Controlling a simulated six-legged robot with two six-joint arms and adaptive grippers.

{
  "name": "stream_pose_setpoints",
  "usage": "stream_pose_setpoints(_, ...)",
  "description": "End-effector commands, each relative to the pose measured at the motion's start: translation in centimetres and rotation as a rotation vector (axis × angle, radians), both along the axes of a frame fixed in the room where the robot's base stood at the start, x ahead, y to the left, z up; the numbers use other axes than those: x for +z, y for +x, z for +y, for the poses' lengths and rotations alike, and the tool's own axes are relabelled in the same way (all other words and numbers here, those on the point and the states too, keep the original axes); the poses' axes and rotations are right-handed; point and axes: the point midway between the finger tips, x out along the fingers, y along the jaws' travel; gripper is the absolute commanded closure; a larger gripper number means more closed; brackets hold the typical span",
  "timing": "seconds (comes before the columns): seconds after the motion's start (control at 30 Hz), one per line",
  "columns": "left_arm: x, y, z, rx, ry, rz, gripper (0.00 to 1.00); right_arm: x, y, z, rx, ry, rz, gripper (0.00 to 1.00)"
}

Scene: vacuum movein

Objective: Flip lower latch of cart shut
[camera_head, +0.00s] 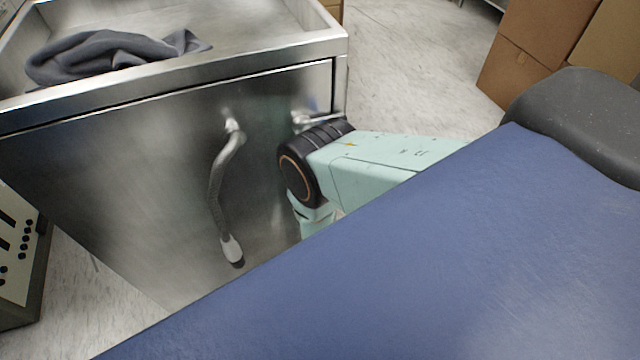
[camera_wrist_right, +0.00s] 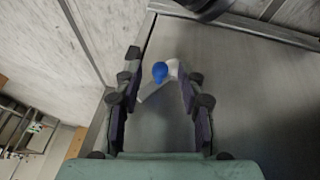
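The metal cart (camera_head: 120,160) stands at left in the head view, with a curved handle (camera_head: 216,185) on its front. A silver upper latch (camera_head: 306,119) sits near the panel's upper right corner, partly behind my arm. My right arm reaches down by the cart's right edge; its gripper is hidden there. In the right wrist view my right gripper (camera_wrist_right: 162,68) is open, its fingers on either side of a pale latch (camera_wrist_right: 152,91) with a blue round tip (camera_wrist_right: 160,72). I cannot tell whether the fingers touch it. My left gripper is not in view.
A grey cloth (camera_head: 100,52) lies in the cart's top tray. Cardboard boxes (camera_head: 540,45) stand at the upper right. A blue surface (camera_head: 450,260) fills the foreground and hides the lower part of the cart. Pale floor (camera_head: 420,50) is clear behind the cart.

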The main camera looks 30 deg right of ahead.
Motion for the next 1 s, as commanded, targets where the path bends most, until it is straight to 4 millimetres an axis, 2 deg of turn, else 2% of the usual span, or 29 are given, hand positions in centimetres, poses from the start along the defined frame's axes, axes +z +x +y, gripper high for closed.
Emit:
stream_pose_setpoints(0.07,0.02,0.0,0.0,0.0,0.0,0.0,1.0,0.02,-0.01,-0.01,0.0,0.0,0.0,0.63)
stream_pose_setpoints(0.5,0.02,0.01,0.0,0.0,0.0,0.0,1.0,0.03,0.0,0.02,0.0,0.0,0.0,1.0)
stream_pose_setpoints(1.0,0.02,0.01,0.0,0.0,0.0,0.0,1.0,0.04,0.02,0.01,0.0,0.0,-0.001,1.0)
